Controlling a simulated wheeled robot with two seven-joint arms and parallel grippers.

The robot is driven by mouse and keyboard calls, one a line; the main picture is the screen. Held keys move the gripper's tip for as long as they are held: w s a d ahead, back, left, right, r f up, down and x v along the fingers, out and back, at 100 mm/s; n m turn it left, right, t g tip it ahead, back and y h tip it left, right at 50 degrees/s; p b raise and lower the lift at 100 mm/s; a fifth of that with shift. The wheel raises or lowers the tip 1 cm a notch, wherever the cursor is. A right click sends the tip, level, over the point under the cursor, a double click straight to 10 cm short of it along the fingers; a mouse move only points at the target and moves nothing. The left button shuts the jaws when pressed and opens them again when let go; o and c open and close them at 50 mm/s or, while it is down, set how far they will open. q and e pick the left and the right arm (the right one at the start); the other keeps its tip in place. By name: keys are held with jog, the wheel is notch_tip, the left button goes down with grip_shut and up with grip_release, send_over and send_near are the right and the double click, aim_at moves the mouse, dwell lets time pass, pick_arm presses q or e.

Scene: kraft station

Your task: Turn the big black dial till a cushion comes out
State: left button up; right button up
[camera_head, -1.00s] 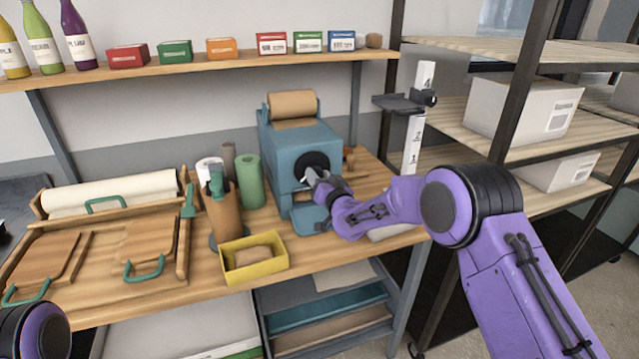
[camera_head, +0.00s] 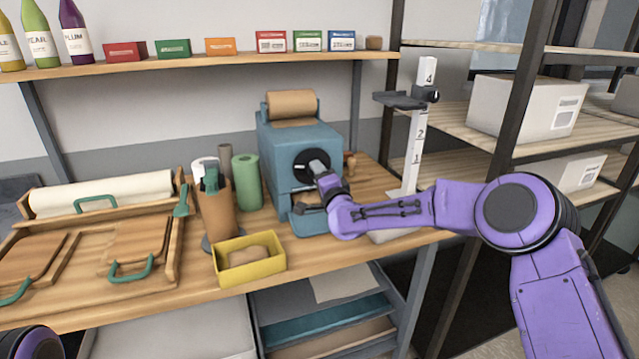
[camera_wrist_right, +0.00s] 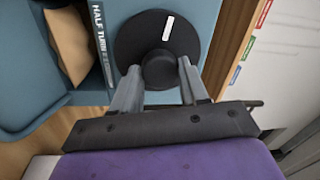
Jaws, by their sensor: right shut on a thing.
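The big black dial (camera_head: 306,166) is on the front of a blue machine (camera_head: 290,137) with a brown paper roll (camera_head: 291,104) on top. In the right wrist view the dial (camera_wrist_right: 135,40) is a round disc with a raised centre knob (camera_wrist_right: 160,68) and a short white mark near its upper edge. My right gripper (camera_wrist_right: 160,80) is shut on that knob, one finger on each side. In the head view my right gripper (camera_head: 317,168) covers part of the dial. Brown paper (camera_wrist_right: 68,42) shows in the machine's opening beside the dial. My left gripper is out of view.
A blue tray (camera_head: 308,222) sits under the machine's front. A yellow box (camera_head: 250,270) with a brown padded piece (camera_head: 242,254) stands to its left. A green roll (camera_head: 247,182) and a brown holder (camera_head: 217,215) stand nearby. A post with numbers (camera_head: 417,140) stands to the right.

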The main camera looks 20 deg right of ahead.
jog(key=shift+f+m+h+b, duration=0.15)
jog(key=shift+m+b, duration=0.35)
jog(key=shift+m, duration=0.35)
jog(key=shift+f+m+h+b, duration=0.15)
jog(key=shift+m+b, duration=0.35)
jog(key=shift+m, duration=0.35)
jog(key=shift+r, duration=0.15)
jog(key=o, duration=1.1)
jog(key=shift+c, duration=0.2)
jog(key=shift+r, duration=0.1)
jog(key=s+f+b, duration=0.1)
jog(key=s+b, duration=0.2)
jog(key=s, duration=0.7)
jog(key=shift+s, duration=0.3)
jog(key=shift+d, duration=0.1)
